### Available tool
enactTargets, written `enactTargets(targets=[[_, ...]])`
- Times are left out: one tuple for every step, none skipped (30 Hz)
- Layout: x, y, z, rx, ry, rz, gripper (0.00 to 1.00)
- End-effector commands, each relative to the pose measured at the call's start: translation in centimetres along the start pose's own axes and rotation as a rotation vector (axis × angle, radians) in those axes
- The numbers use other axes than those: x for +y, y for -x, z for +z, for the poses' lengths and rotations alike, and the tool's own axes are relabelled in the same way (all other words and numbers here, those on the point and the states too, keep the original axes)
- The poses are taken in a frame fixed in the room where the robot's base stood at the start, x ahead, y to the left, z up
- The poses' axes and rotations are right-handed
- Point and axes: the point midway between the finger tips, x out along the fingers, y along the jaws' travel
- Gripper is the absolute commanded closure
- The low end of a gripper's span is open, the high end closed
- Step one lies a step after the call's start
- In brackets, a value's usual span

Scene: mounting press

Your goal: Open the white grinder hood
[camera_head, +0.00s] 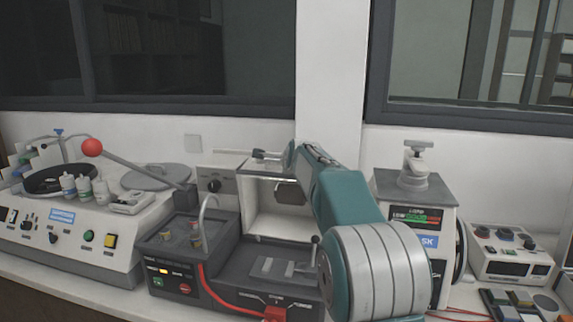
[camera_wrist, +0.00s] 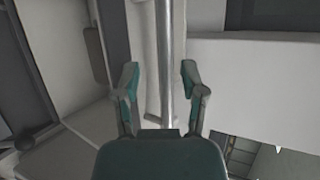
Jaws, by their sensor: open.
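The white grinder hood (camera_head: 268,221) stands at the centre of the bench in the head view. Its pale inner side shows above the dark machine base (camera_head: 262,268). My teal arm covers its right part. In the wrist view my gripper (camera_wrist: 160,82) is open, with one finger on each side of a shiny metal bar (camera_wrist: 170,45). The bar runs between the fingers, and I see a gap on each side of it. I cannot tell whether this bar belongs to the hood.
A machine with a red-ball lever (camera_head: 92,147) stands at the left. A red hose (camera_head: 215,295) runs along the front.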

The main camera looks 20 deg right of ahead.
Motion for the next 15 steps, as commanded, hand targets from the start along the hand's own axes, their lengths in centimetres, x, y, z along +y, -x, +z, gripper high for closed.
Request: enactTargets(targets=[[-0.1,0.9,0.0,0.0,0.0,-0.003,0.46],[-0.1,1.4,0.0,0.0,-0.001,-0.003,0.46],[-0.1,2.1,0.0,0.0,-0.001,-0.003,0.46],[-0.1,2.6,0.0,0.0,-0.001,-0.003,0.46],[-0.2,3.2,0.0,0.0,-0.001,-0.004,0.46],[-0.1,3.9,-0.1,0.0,-0.001,-0.003,0.46],[-0.1,4.4,-0.1,0.0,-0.001,-0.003,0.46],[-0.1,4.9,-0.1,0.0,-0.001,-0.003,0.46],[-0.1,5.7,-0.1,0.0,0.0,-0.003,0.46],[-0.1,6.2,-0.1,0.001,0.0,-0.003,0.46],[-0.1,6.8,-0.1,0.001,0.0,-0.003,0.46],[-0.1,7.4,-0.1,0.001,-0.001,-0.003,0.46],[-0.1,7.9,-0.1,0.001,-0.001,-0.003,0.46],[-0.1,8.4,-0.1,0.001,-0.001,-0.002,0.46],[-0.1,8.9,-0.2,0.001,-0.001,-0.002,0.46]])
